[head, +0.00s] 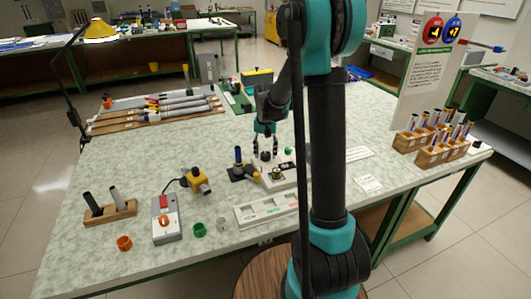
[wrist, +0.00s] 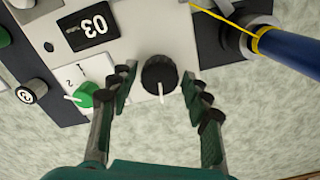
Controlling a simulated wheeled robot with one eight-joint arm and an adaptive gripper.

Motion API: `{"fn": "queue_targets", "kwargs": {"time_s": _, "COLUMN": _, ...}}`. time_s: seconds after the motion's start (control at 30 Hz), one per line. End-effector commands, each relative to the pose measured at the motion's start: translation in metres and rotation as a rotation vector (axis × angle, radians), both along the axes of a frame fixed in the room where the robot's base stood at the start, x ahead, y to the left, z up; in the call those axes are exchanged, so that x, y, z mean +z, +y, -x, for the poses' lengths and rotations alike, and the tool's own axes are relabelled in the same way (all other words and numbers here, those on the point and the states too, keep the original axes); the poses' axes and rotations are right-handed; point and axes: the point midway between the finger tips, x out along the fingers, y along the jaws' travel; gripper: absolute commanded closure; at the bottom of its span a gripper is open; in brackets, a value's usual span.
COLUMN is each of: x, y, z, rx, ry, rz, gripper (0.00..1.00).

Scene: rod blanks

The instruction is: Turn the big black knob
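The big black knob (wrist: 159,75) is round, with a white pointer line, and stands on a pale panel (wrist: 150,38) in the wrist view. My gripper (wrist: 158,86) is open, one finger to the left of the knob and one to the right. Gaps show between both fingers and the knob, so I hold nothing. In the head view my gripper (head: 266,147) points down over the small panel device on the table, and its fingers largely hide the knob there.
A yellow device (head: 197,181) and a white tray (head: 265,209) are nearby on the table.

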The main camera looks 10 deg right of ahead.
Motion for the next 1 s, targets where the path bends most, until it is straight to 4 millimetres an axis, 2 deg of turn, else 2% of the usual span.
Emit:
{"fn": "queue_targets", "kwargs": {"time_s": 0.33, "x": 0.001, "y": 0.0, "z": 0.0, "rx": -0.001, "ry": 0.0, "rz": 0.0, "gripper": 0.43}}
{"fn": "queue_targets", "kwargs": {"time_s": 0.47, "x": 0.011, "y": 0.0, "z": 0.0, "rx": -0.001, "ry": 0.0, "rz": 0.0, "gripper": 0.43}}
{"fn": "queue_targets", "kwargs": {"time_s": 0.8, "x": 0.076, "y": 0.0, "z": 0.0, "rx": -0.001, "ry": 0.0, "rz": 0.0, "gripper": 0.43}}
{"fn": "queue_targets", "kwargs": {"time_s": 1.0, "x": 0.107, "y": 0.0, "z": 0.0, "rx": -0.001, "ry": 0.0, "rz": 0.0, "gripper": 0.43}}
